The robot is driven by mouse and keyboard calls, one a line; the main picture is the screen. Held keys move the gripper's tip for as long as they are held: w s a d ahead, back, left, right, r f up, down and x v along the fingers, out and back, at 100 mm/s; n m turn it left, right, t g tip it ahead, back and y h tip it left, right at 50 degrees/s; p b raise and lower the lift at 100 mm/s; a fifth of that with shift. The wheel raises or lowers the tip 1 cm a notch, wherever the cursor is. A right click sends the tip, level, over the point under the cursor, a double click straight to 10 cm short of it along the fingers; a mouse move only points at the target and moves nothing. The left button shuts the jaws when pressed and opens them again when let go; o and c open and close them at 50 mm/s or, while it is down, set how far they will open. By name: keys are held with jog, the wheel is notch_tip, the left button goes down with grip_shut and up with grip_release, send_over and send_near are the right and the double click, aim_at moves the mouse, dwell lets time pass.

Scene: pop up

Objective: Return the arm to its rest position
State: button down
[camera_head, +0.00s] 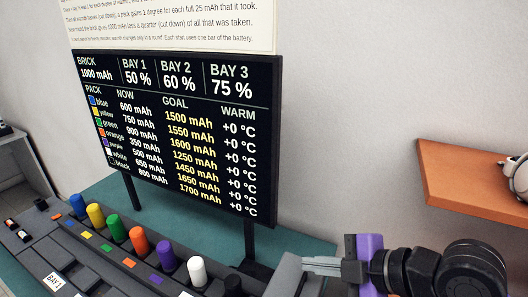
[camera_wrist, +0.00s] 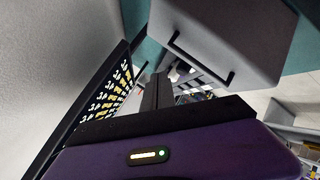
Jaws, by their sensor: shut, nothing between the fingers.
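My gripper (camera_head: 310,264) is at the lower right in the head view, in front of the wall and right of the board's leg. Its fingers point left and are shut with nothing between them. In the wrist view the dark fingers (camera_wrist: 157,92) stand close together beyond my purple hand, which carries a small lit bar. The rest of my arm runs out of the head view at the lower right.
A black board (camera_head: 180,130) stands behind a row of coloured packs, including blue (camera_head: 77,204), orange (camera_head: 138,240) and white (camera_head: 197,271). An orange shelf (camera_head: 465,185) juts from the right wall. The wrist view shows a grey case (camera_wrist: 225,35) with a handle.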

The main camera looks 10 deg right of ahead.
jog(key=w+a+r+m+t+y, duration=0.2)
jog(key=w+a+r+m+t, duration=0.1)
jog(key=a+r+m+t, duration=0.35)
jog(key=s+f+m+h, duration=0.2)
jog(key=s+f+m, duration=0.1)
jog(key=m, duration=0.1)
jog(key=s+d+f+m+t+h, duration=0.1)
jog(key=s+f+m+h, duration=0.1)
jog(key=m, duration=0.3)
jog(key=s+d+f+m+t+h, duration=0.1)
jog(key=s+f+m+h, duration=0.2)
jog(key=s+m, duration=0.1)
jog(key=shift+d+f+m+t+h, duration=0.1)
jog(key=shift+f+m+t+h, duration=0.2)
jog(key=shift+h, duration=0.1)
jog(key=s+d+f, duration=0.2)
jog(key=s+d, duration=0.1)
jog(key=s, duration=0.5)
jog(key=s+d+f+g+h, duration=0.1)
jog(key=s+d+f, duration=0.1)
jog(key=s, duration=0.7)
jog(key=s+d+f+g+h, duration=0.1)
jog(key=s+d, duration=0.3)
jog(key=s, duration=0.4)
jog(key=shift+s+f+n, duration=0.3)
jog(key=shift+f+n, duration=0.15)
jog(key=shift+f, duration=0.3)
jog(key=shift+d, duration=0.1)
